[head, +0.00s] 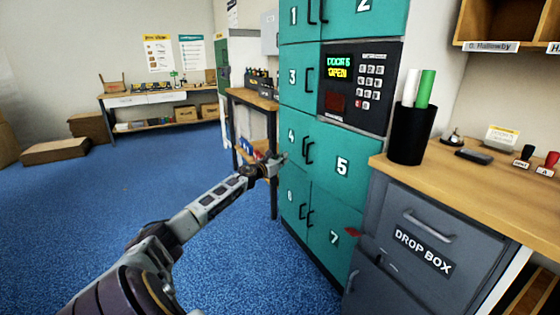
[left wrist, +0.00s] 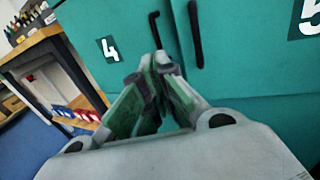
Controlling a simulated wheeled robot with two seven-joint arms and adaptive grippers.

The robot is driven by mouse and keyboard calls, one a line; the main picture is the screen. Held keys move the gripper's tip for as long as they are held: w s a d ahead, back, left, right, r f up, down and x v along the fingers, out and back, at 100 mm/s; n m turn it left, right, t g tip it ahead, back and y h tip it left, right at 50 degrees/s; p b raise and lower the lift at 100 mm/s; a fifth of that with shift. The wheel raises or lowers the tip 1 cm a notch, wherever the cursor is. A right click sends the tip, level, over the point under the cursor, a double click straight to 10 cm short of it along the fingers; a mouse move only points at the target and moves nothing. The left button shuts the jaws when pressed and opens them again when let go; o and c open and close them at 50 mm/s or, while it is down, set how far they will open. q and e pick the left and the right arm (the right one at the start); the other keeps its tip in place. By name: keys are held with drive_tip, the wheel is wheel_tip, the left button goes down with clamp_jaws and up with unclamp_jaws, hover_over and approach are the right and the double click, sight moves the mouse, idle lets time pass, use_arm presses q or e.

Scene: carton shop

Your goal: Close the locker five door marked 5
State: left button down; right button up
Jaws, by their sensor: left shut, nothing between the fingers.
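The teal locker door marked 5 (head: 335,185) is in the lower middle of the locker bank in the head view. It looks flush or nearly flush with the doors around it; I cannot tell a small gap. Its dark handle (left wrist: 195,35) shows in the left wrist view beside the handle of door 4 (left wrist: 90,25). My left gripper (head: 281,158) is shut and empty, in front of door 4 at its lower left in the head view. In the left wrist view the fingertips (left wrist: 155,65) point at the handles' lower ends; contact cannot be told. My right gripper is not in view.
The locker keypad panel (head: 360,85) has a lit display that seems to read "DOOR 5 OPEN". A grey drop box cabinet (head: 385,225) under a wooden counter stands to the right. A wooden shelf unit (head: 253,99) stands left of the lockers.

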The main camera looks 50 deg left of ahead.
use_arm(q)
drive_tip(key=shift+s+a, duration=0.15)
drive_tip(key=shift+s, duration=0.8)
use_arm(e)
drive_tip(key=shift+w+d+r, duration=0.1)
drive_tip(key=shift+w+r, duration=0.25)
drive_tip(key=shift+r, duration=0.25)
use_arm(q)
drive_tip(key=shift+r, duration=0.1)
